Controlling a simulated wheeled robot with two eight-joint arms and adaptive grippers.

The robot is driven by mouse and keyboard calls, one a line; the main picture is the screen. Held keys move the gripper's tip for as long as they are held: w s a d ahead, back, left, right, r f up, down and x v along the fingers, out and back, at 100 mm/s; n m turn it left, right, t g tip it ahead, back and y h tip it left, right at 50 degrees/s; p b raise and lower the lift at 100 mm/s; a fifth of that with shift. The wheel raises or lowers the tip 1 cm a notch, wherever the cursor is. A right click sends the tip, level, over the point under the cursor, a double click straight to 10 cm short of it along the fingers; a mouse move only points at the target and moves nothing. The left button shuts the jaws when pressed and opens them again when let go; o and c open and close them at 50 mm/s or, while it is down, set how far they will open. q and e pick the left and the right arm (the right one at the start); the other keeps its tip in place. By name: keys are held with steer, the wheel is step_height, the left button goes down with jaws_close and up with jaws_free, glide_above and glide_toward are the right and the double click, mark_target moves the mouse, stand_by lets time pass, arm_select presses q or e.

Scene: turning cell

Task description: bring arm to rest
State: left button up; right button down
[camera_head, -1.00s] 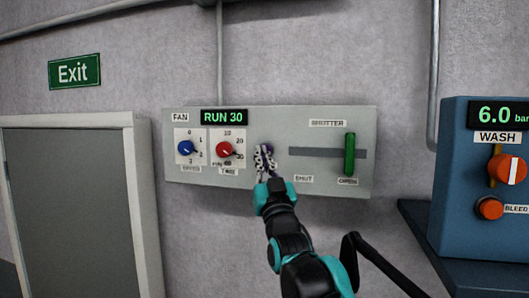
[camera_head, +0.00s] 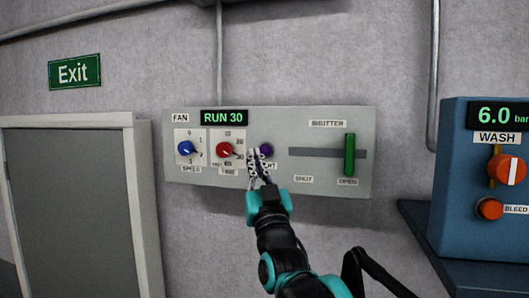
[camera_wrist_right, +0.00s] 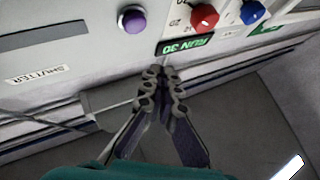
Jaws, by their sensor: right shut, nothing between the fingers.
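My right gripper (camera_head: 258,156) is in front of the fan panel (camera_head: 330,112), just left of and below the purple button (camera_head: 266,150) in the head view. It is shut and empty; its fingertips (camera_wrist_right: 165,72) meet in the right wrist view. There the purple button (camera_wrist_right: 132,19) is above and left of the fingertips, apart from them. The gripper hides part of the label under the button. My left gripper is not in view.
The panel has a blue knob (camera_head: 185,148), a red knob (camera_head: 224,149), a "RUN 30" display (camera_head: 224,117) and a green shutter handle (camera_head: 350,155) at OPEN. A blue wash unit (camera_head: 460,190) stands at right on a dark ledge. A grey door (camera_head: 75,215) is at left.

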stand_by(0.5)
steer(key=s+d+f+g+h+b, duration=0.1)
steer(key=s+d+f+g+b, duration=0.15)
steer(key=f+b, duration=0.9)
steer(key=s+d+f+g+h+b, duration=0.15)
steer(key=d+f+g, duration=0.25)
steer(key=f, duration=1.6)
steer(key=s+d+f+g+b, duration=0.25)
steer(key=f+b, duration=0.45)
steer(key=f, duration=0.9)
steer(key=s+d+f+m+g+h+b, duration=0.1)
steer(key=s+f+b, duration=0.4)
steer(key=f, duration=0.9)
steer(key=s+d+f+m+g+h+b, duration=0.1)
steer(key=s+d+f+g+b, duration=0.3)
steer(key=s+f, duration=0.4)
steer(key=s+d+f+g+h+b, duration=0.1)
steer(key=s+d+f+g+b, duration=0.2)
steer(key=f, duration=1.7)
steer(key=s+d+b, duration=0.1)
steer(key=s+b, duration=0.2)
steer(key=shift+s+m, duration=0.3)
steer(key=shift+m, duration=0.1)
